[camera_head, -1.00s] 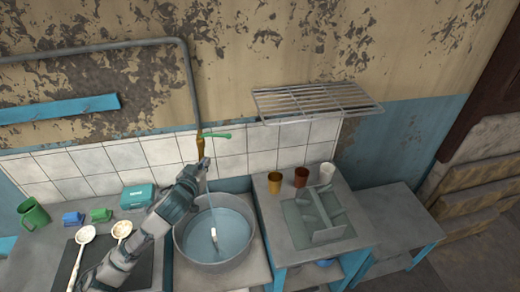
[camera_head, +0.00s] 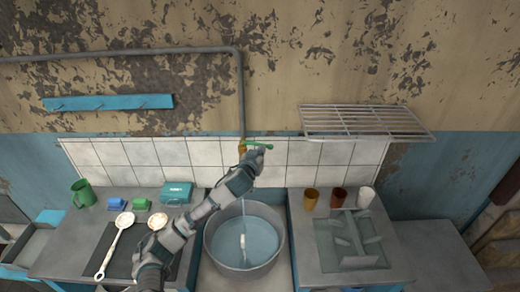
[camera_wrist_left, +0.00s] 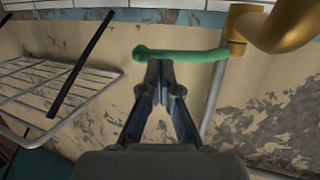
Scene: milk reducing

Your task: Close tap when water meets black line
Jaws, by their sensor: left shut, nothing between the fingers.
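The tap has a green lever handle (camera_head: 258,146) and a brass body (camera_head: 242,148). In the left wrist view the handle (camera_wrist_left: 182,55) runs across just beyond my fingertips, with the brass spout (camera_wrist_left: 275,25) at upper right. My left gripper (camera_head: 257,155) is shut and empty, with its tips at the handle; I cannot tell whether they touch it. In the left wrist view its fingertips (camera_wrist_left: 161,75) meet just below the handle's rounded end. A large metal pot (camera_head: 214,262) holds water (camera_head: 262,238) below the tap. I cannot make out a black line. My right gripper is out of view.
A wire rack (camera_head: 365,122) sticks out from the wall to the right. A brown cup (camera_head: 339,197), a golden cup (camera_head: 311,199) and a white cup (camera_head: 365,196) stand right of the pot. A teal box (camera_head: 176,192) and two spoons (camera_head: 118,240) lie left.

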